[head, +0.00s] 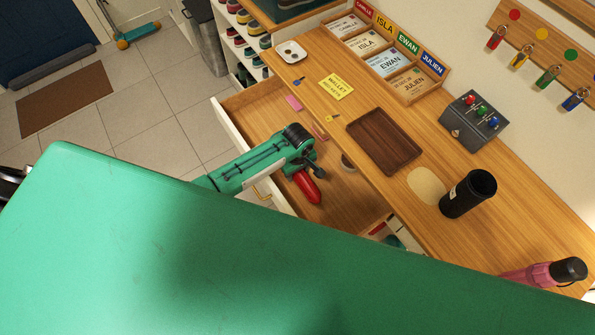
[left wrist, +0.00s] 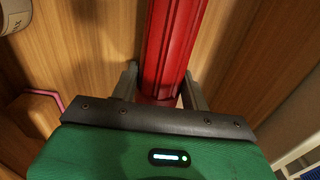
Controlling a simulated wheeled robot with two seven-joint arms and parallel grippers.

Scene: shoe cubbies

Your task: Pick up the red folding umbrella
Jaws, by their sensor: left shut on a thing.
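The red folding umbrella (head: 307,188) lies in the open drawer (head: 262,108), partly hidden by my left gripper in the head view. In the left wrist view the ribbed red umbrella (left wrist: 172,45) runs up from between the two fingers. My left gripper (head: 303,172) reaches down into the drawer from the left. In the left wrist view, the left gripper (left wrist: 160,92) has one finger on each side of the umbrella and is shut on it. The fingertips are partly hidden behind the gripper body. My right gripper is not in view.
The counter beside the drawer holds a brown tray (head: 383,141), a black cup (head: 468,194), a grey box with coloured knobs (head: 473,122) and a pink bottle-like object (head: 540,274).

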